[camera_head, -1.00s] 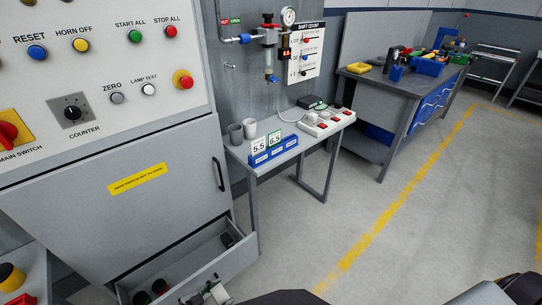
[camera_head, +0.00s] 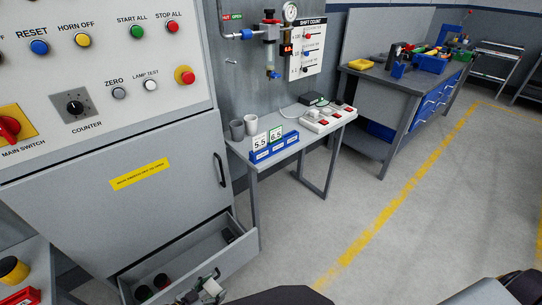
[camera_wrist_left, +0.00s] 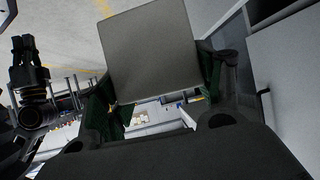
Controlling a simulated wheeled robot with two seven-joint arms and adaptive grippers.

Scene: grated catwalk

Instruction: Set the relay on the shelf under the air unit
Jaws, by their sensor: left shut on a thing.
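My left gripper (camera_head: 207,291) is low in the head view, by the front edge of the open drawer. In the left wrist view it (camera_wrist_left: 160,95) is shut on a flat grey square-faced block (camera_wrist_left: 150,52), which I take to be the relay. The air unit (camera_head: 270,45), with a gauge and a clear bowl, is on the wall panel. The grey shelf (camera_head: 240,153) on legs stands below it. A dark gripper, apparently my right one (camera_wrist_left: 30,65), shows at the left of the wrist view; its jaw state is unclear.
The shelf holds two grey cups (camera_head: 243,128), a blue label holder (camera_head: 275,147), a switch strip (camera_head: 325,119) and a black box (camera_head: 313,99). The open drawer (camera_head: 240,262) below the cabinet holds dark and red items. A workbench (camera_head: 385,85) stands behind; the floor to the right is clear.

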